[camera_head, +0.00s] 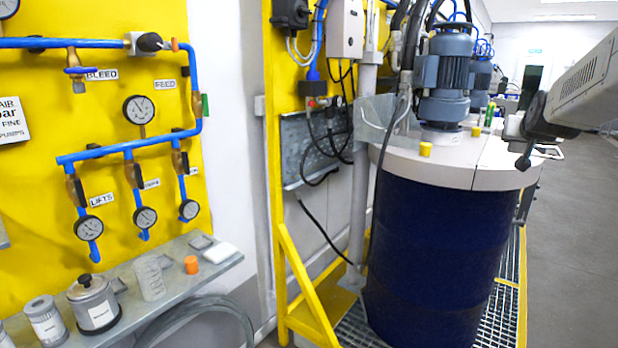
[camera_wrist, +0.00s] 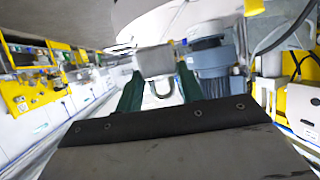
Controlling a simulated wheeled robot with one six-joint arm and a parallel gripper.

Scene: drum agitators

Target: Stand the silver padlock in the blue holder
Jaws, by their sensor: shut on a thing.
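In the wrist view my gripper (camera_wrist: 159,76) has its two dark green fingers closed on the silver padlock (camera_wrist: 154,60). The padlock's grey body is between the fingertips, and its U-shaped shackle points back toward my palm. In the head view my arm comes in from the right, with its wrist end over the right edge of the drum lid. The fingers and padlock cannot be made out clearly there. I cannot pick out the blue holder in either view.
A dark blue drum (camera_head: 440,255) with a pale lid (camera_head: 463,160) stands on a grating. A motor (camera_head: 446,80) and a yellow cap (camera_head: 425,149) are on the lid. Open floor lies at right.

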